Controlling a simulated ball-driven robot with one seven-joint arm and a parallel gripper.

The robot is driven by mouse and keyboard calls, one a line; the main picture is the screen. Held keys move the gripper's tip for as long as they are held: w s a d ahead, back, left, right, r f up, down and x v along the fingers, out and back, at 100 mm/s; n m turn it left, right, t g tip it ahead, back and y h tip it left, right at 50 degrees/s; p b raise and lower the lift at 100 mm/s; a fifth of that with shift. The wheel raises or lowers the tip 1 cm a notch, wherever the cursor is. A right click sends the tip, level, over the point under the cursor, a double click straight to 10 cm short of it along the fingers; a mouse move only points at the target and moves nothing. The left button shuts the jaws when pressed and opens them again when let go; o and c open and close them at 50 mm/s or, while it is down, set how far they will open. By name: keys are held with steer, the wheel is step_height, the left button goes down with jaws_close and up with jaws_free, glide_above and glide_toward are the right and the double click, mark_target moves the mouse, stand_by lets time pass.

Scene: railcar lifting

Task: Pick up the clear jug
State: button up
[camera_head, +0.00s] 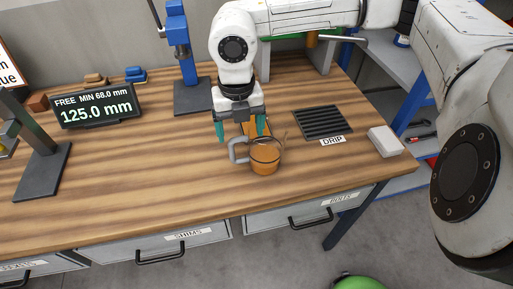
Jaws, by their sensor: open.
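The clear jug (265,157) stands upright on the wooden workbench (150,180), near the front edge. It looks orange-brown inside and has a grey handle (236,151) on its left side. My gripper (240,128) is open, with teal fingertips pointing down. It is above and just behind the jug, a little to its left. I cannot tell whether the fingers touch the jug.
A dark drip grate (322,122) and a white block (385,141) lie to the right. A display reading 125.0 mm (97,105) stands left, beside a blue column stand (180,45). A grey stand (42,170) is far left. The bench between is clear.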

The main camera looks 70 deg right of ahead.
mark_target(237, 137)
steer(key=shift+w+f+p, duration=0.25)
steer(key=shift+f+p, duration=0.2)
steer(key=shift+f, duration=0.95)
steer(key=shift+w+f+p, duration=0.2)
steer(key=shift+f+p, duration=0.25)
steer(key=shift+f, duration=0.9)
steer(key=c, duration=1.3)
steer(key=shift+r, duration=0.1)
steer(key=shift+r, duration=0.45)
step_height(237, 137, up, 2)
steer(key=shift+r+b, duration=0.1)
steer(key=shift+b, duration=0.25)
steer(key=s+r+b, duration=0.4)
steer(key=s+r, duration=0.5)
steer(key=s, duration=0.5)
steer(key=shift+d+r, duration=0.35)
steer(key=shift+r, duration=0.05)
